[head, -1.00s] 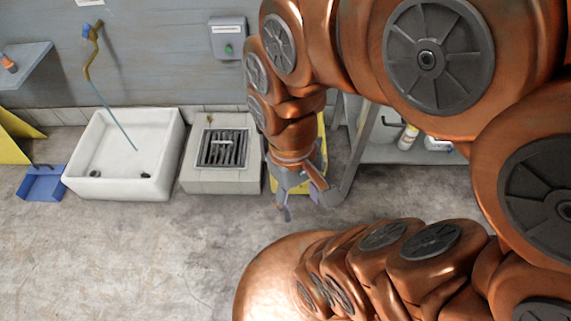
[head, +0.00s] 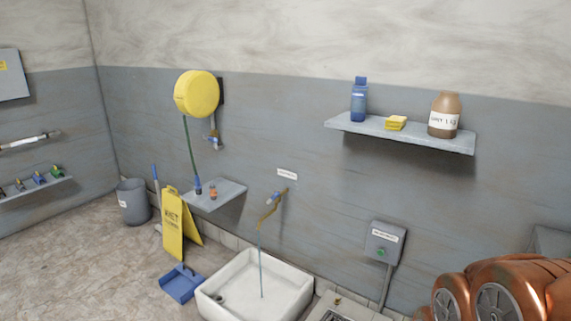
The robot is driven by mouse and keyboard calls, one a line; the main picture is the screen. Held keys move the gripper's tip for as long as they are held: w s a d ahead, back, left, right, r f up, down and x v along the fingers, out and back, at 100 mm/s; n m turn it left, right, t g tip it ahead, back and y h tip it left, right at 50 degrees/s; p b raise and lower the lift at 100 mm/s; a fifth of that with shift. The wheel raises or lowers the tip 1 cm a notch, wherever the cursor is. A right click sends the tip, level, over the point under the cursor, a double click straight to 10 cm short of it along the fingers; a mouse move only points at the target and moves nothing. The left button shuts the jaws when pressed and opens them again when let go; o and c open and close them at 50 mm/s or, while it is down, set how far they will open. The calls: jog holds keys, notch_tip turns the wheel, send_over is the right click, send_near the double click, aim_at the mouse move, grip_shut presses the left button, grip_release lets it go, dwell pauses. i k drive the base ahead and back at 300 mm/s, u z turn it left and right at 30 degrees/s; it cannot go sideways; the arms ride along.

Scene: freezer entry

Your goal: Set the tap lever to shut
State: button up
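A brass tap (head: 268,212) sticks out of the wall above a white sink (head: 218,286), below a small white label. Its lever has a blue grip (head: 274,198). A thin bluish stream of water (head: 261,262) runs from the spout into the sink. A second, smaller tap (head: 213,141) is on the wall under the yellow hose reel; its details are too small to tell. My gripper is out of view; only copper-coloured links of my arm show at the lower right, well away from the tap.
A grey box with a green button (head: 385,244) is right of the sink. A higher shelf (head: 386,132) holds containers.

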aim_at(277, 194)
jog(key=u, duration=0.2)
jog(key=i, duration=0.4)
jog(key=u, duration=0.95)
jog(key=i, duration=1.25)
jog(key=u, duration=0.65)
